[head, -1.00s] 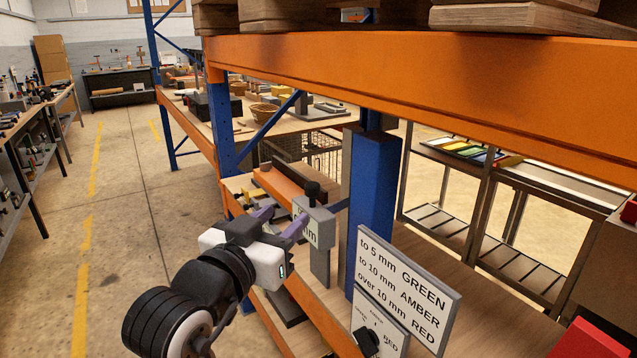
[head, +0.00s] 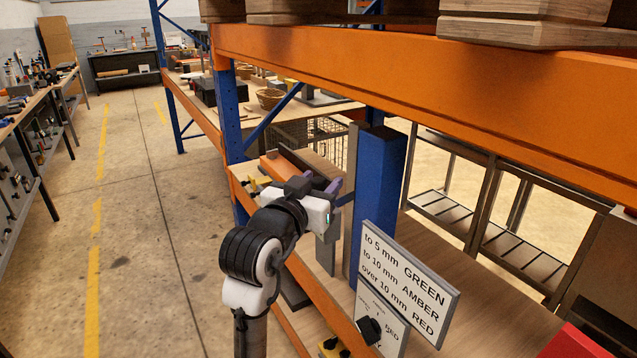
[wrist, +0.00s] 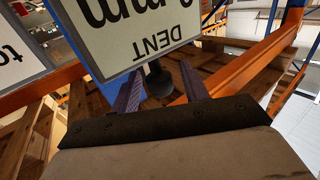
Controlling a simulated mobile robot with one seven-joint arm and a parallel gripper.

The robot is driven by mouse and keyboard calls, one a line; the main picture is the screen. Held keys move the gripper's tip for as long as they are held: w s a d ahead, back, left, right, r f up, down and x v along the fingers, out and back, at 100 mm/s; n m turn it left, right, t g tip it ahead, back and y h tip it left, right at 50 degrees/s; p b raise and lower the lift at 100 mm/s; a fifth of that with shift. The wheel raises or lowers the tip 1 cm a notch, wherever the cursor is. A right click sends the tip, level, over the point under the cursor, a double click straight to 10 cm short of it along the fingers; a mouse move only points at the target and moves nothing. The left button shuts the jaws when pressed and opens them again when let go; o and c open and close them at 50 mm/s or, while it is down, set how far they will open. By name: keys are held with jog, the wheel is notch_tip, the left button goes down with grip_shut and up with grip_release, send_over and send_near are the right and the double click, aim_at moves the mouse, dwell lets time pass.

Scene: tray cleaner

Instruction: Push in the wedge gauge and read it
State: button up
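The wedge gauge's likely plate (wrist: 135,35) fills the top of the wrist view, upside down, with "DENT" and part of "mm" showing. Its upper part is cut off and I see no reading. A dark round knob (wrist: 158,84) is below the plate, between my finger tips. My gripper (wrist: 160,90) is open, its two purple fingers apart on either side of the knob, with no clear contact. In the head view my gripper (head: 325,182) is in front of the gauge and hides its face and knob; only the grey lower part (head: 326,255) shows.
A sign (head: 405,280) reads to 5 mm GREEN, to 10 mm AMBER, over 10 mm RED. A smaller board (head: 385,325) with a black knob (head: 369,330) is below it. A blue upright (head: 378,190) stands right of my gripper. An orange beam (head: 420,85) crosses above. The aisle floor (head: 140,230) is clear.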

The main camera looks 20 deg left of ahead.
grip_shut()
jog(key=w+d, duration=0.2)
jog(key=w, duration=0.1)
jog(key=shift+w+d, duration=0.2)
jog(key=shift+d, duration=0.1)
jog(key=shift+o, duration=0.2)
grip_release()
jog(key=shift+s, duration=0.1)
jog(key=s+a+b, duration=0.1)
jog(key=s+b, duration=0.2)
jog(key=s, duration=1)
jog(key=shift+s+b, duration=0.35)
jog(key=shift+c, duration=0.2)
